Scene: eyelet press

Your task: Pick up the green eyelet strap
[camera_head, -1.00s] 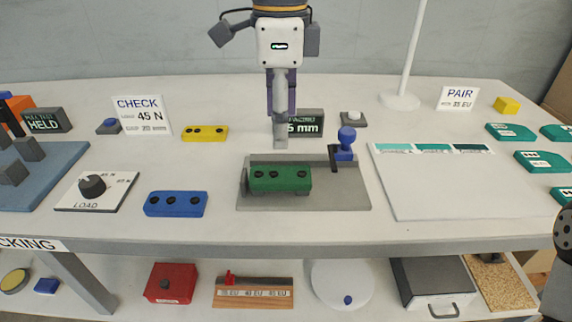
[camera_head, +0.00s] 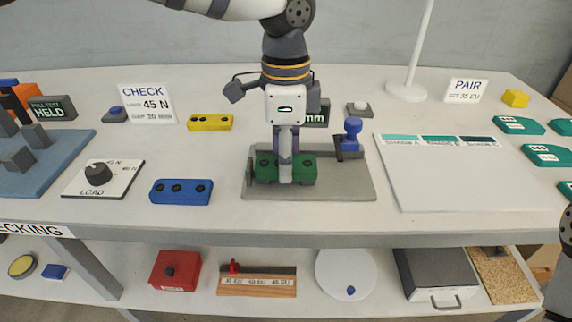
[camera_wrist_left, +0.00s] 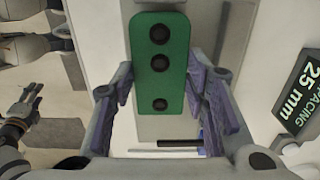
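The green eyelet strap (camera_head: 300,169) lies on the grey fixture plate (camera_head: 345,187) in the head view, with dark eyelets along its top. My left gripper (camera_head: 285,175) points straight down over its middle and hides that part. The left gripper is open and holds nothing.
A blue clamp (camera_head: 351,135) stands at the plate's right end. A black spacing sign (camera_head: 318,113) is close behind the gripper. A blue strap (camera_head: 181,191) and a yellow strap (camera_head: 210,122) lie to the left. A pale shade board (camera_head: 450,180) lies to the right.

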